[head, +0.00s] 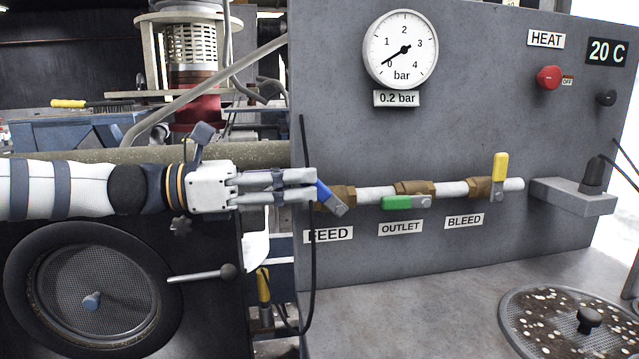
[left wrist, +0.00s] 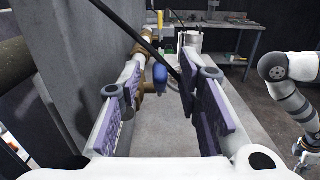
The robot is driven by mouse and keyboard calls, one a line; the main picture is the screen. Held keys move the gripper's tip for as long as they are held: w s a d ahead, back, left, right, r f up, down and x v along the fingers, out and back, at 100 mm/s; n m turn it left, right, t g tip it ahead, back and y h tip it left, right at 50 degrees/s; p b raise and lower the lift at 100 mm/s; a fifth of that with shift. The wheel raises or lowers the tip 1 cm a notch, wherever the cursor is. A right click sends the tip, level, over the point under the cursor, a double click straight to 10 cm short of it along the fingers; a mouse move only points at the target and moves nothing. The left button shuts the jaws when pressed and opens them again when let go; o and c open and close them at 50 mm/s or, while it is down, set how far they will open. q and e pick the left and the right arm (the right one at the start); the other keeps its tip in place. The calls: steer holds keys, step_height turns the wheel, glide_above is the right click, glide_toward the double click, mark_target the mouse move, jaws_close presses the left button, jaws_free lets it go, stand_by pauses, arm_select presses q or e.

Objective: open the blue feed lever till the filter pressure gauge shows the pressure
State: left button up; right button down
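The blue feed lever (head: 331,199) slants across the brass valve at the pipe's left end, above the FEED label (head: 328,235). My left gripper (head: 314,186) reaches it from the left, its fingertips by the lever's upper end. In the left wrist view the fingers stand apart, and the blue lever (left wrist: 160,73) shows between and beyond them; contact cannot be told. The pressure gauge (head: 401,50) has its needle near 0, and its display (head: 396,98) reads 0.2 bar. My right gripper (left wrist: 309,150) shows only partly at the right edge; its fingers are unclear.
The green outlet lever (head: 398,203) lies along the pipe; the yellow bleed lever (head: 500,167) stands upright. A black cable (head: 311,260) hangs by the panel's left edge and crosses the left wrist view. A round screen (head: 570,325) lies at lower right.

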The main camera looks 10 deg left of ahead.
mark_target(318, 180)
arm_select(q)
steer(key=x, duration=0.3)
steer(key=shift+d, duration=0.25)
jaws_close()
steer(key=shift+w, duration=0.1)
